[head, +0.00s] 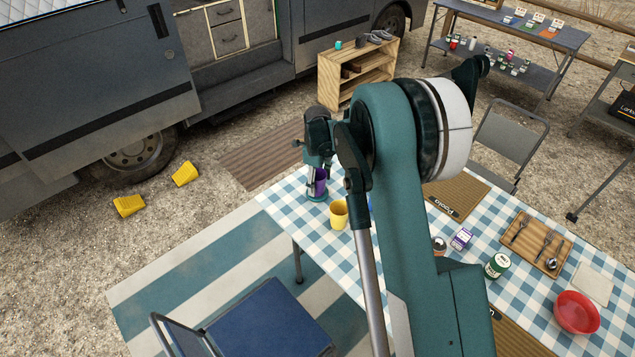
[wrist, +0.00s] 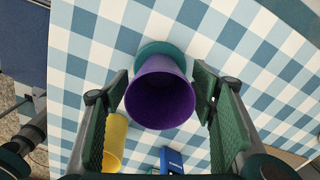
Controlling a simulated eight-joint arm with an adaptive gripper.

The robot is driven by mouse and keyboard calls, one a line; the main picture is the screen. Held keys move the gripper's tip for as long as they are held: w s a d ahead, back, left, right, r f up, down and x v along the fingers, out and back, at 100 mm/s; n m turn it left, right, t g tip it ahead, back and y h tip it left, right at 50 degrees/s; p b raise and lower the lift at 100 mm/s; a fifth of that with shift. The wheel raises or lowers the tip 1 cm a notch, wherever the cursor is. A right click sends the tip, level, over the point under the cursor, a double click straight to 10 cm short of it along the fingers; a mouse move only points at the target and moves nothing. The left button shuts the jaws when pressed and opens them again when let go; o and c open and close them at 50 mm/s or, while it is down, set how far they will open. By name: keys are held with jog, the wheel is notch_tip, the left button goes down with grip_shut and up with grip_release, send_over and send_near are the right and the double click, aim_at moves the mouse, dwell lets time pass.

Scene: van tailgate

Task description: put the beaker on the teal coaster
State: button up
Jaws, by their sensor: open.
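The purple beaker (wrist: 160,98) stands upright, mouth toward the wrist camera, between the two fingers of my gripper (wrist: 160,82). Its base appears to rest on the teal coaster (wrist: 158,47), whose far edge shows behind it. The fingers are apart, with a visible gap on the right side; the left finger is close to the beaker. In the head view my gripper (head: 317,182) is low over the table's far left corner, around the beaker (head: 321,181), with the coaster (head: 316,197) under it. Part of the beaker is hidden by the gripper.
A yellow cup (head: 339,214) stands close beside the beaker, near the left finger in the wrist view. A blue item (wrist: 171,160) lies near it. The checked table (head: 290,205) also bears a cutlery board (head: 535,243), a red bowl (head: 577,312) and a green can (head: 497,265).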

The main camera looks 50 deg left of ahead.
jog(key=shift+r, duration=0.1)
notch_tip(320, 180, up, 12)
jog(key=p, duration=0.1)
dwell(0.7)
jog(key=shift+r, duration=0.1)
dwell(0.4)
